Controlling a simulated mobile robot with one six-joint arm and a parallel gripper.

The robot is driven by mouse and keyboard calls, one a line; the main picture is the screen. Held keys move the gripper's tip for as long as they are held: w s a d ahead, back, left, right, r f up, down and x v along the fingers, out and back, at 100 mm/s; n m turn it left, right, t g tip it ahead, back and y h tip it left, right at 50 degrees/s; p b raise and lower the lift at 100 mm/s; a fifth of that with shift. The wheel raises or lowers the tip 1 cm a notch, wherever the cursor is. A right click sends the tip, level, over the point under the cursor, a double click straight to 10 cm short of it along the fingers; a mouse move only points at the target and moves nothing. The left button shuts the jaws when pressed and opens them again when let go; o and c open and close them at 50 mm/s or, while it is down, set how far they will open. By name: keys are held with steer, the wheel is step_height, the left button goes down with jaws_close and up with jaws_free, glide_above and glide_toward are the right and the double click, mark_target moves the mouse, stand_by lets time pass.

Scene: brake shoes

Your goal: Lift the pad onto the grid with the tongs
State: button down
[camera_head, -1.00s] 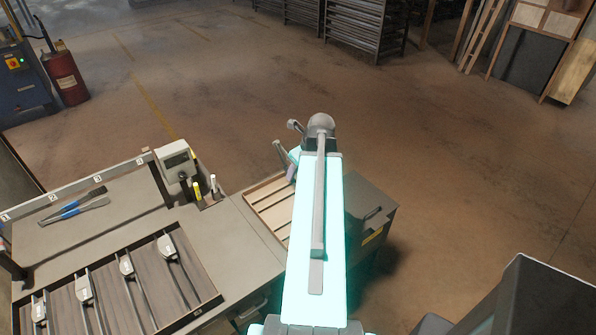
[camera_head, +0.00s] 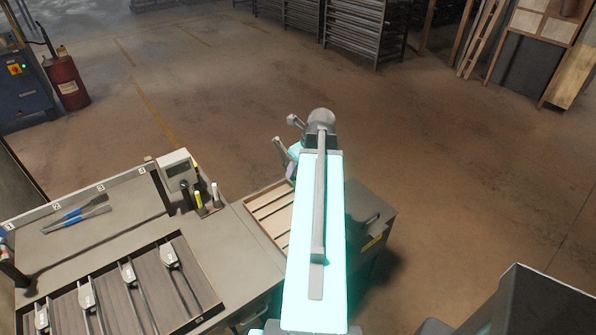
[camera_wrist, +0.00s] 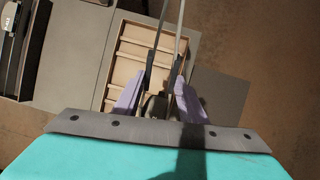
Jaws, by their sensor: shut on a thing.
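My gripper (camera_wrist: 157,98) shows in the wrist view as two pale purple fingers. It is shut on the tongs (camera_wrist: 164,62), gripping their dark handle parts, with two thin metal arms reaching up past the frame's top edge. The tong tips are out of view. A wooden tray with slats (camera_wrist: 121,52) lies below and beyond the tongs; it also shows in the head view (camera_head: 262,212), partly hidden by my arm. I cannot make out a pad between the tongs or tell which thing is the grid. In the head view my arm hides the gripper's grasp.
Open floor (camera_head: 450,170) lies right.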

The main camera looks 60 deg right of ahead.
steer(key=shift+r, duration=1.3)
